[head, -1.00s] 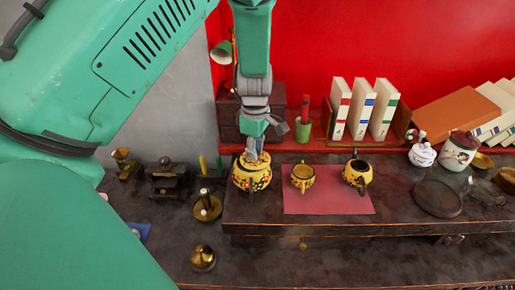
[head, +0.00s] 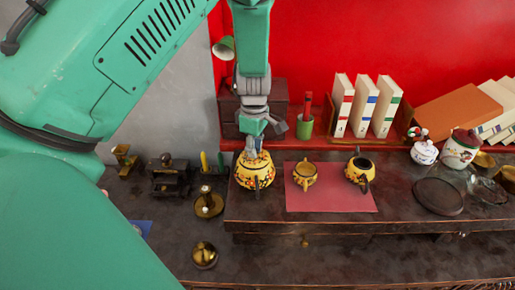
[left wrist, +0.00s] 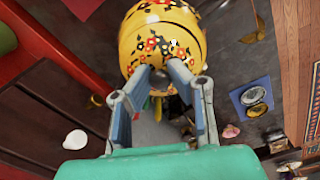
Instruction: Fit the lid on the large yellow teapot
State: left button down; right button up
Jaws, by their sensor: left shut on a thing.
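The large yellow teapot (head: 254,178) with a floral pattern stands at the left end of the raised dark shelf. My left gripper (head: 254,152) points down at its top. In the left wrist view the gripper (left wrist: 160,77) is shut on the dark knob of the flowered yellow lid (left wrist: 158,52). The lid is at the teapot's mouth, and the teapot's body (left wrist: 185,20) shows beyond it. I cannot tell whether the lid is fully seated, as the fingers hide part of the rim. My right gripper is not in view.
Two smaller yellow pots, one (head: 305,175) in the middle and one (head: 360,170) further right, stand on a red mat (head: 330,202). A brass candle holder (head: 208,205) and a brass bell-like piece (head: 204,255) are to the left. A green cup (head: 304,127) and books (head: 362,105) stand behind.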

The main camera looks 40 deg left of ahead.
pick_arm(q)
jog(key=shift+s+a+f, duration=0.25)
jog(key=c, duration=1.5)
grip_release()
jog(key=shift+d, duration=0.1)
jog(key=shift+o, duration=0.4)
jog(key=shift+d, duration=0.1)
jog(key=shift+w, duration=0.15)
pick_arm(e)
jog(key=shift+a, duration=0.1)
pick_arm(q)
jog(key=shift+r, duration=0.2)
notch_tip(320, 180, up, 12)
jog(key=shift+f, duration=0.25)
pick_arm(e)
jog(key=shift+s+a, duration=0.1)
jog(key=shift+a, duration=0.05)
pick_arm(q)
jog(key=shift+w, duration=0.1)
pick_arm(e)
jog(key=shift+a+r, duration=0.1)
